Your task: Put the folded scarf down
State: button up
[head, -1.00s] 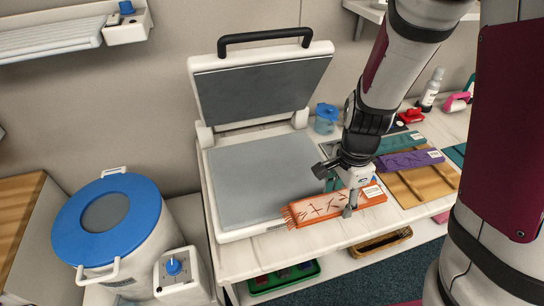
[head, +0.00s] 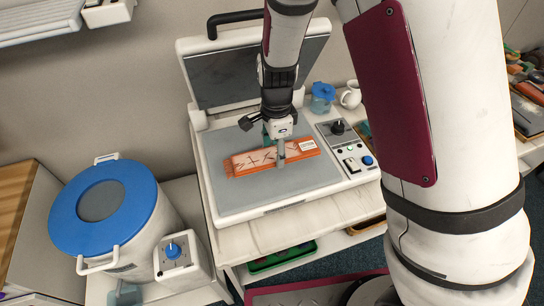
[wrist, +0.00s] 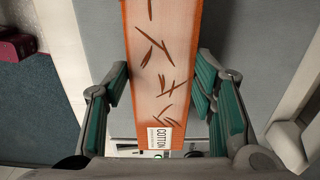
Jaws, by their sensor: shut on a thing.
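The folded scarf (head: 250,163) is an orange strip with a pale patterned top and brown dashes. It lies lengthwise across the picture, over the grey lower plate (head: 225,195) of an open press. In the wrist view the scarf (wrist: 160,60) runs between the green-padded fingers, and its white label reads COTTON. My gripper (head: 276,150) is shut on the scarf across its width, right of its middle in the head view. The scarf is at or very close to the plate; I cannot tell whether it touches.
The press lid (head: 228,78) stands raised behind the plate. A control panel (head: 347,150) with a knob and buttons is at the plate's right. A blue-lidded jar (head: 322,98) and a white jug (head: 351,95) stand behind. A blue-lidded drum (head: 105,215) is at left.

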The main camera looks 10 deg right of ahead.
aim_at(272, 153)
jog(key=shift+w+a+f, duration=0.1)
jog(key=shift+w+a, duration=0.15)
jog(key=shift+a, duration=0.25)
jog(key=shift+f, duration=1.7)
jog(key=shift+f, duration=0.15)
jog(key=o, duration=1.3)
jog(key=shift+c, duration=0.2)
